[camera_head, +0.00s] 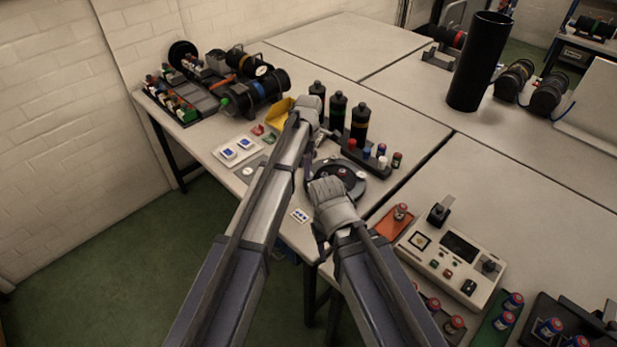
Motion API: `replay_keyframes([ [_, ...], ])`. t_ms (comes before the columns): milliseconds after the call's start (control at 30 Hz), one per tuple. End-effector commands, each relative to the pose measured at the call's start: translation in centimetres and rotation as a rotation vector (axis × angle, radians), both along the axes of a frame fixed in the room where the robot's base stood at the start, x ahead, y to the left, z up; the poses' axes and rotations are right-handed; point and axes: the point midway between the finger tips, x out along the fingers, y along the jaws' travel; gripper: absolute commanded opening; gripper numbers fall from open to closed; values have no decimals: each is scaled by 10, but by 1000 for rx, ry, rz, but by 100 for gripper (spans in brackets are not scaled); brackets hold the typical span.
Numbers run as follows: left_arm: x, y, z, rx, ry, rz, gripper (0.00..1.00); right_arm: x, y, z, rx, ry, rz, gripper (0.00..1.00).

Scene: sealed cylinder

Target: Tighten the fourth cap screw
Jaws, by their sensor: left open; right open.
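A round black part (354,191), perhaps the cap, lies near the table's front edge, with small red and light marks on top. My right gripper (322,184) is over its left side and hides part of it. The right fingers are mostly hidden by my own wrist; the gripper is open. My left gripper (312,126) is higher and farther back, beyond the round part and close to the black bottles; it is open. I cannot make out separate cap screws or a tool in either gripper.
Several black bottles (359,122) stand behind the round part, beside a dark rack (366,160) with coloured caps. A tall black cylinder (480,62) stands at the back right. A control box (452,262) and an orange tray (389,224) are at right. White cards (238,151) lie left.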

Motion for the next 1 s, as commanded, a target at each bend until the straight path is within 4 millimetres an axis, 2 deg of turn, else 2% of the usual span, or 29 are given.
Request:
replay_keyframes([
  [33,0,0,-13,0,0,0,64,0,0,-13,0,0,0,50],
  [167,0,0,-24,0,0,0,64,0,0,-24,0,0,0,50],
  [533,0,0,-25,0,0,0,63,0,0,-25,0,0,0,50],
  [1000,0,0,-25,0,0,0,10,0,0,-25,0,0,0,50],
])
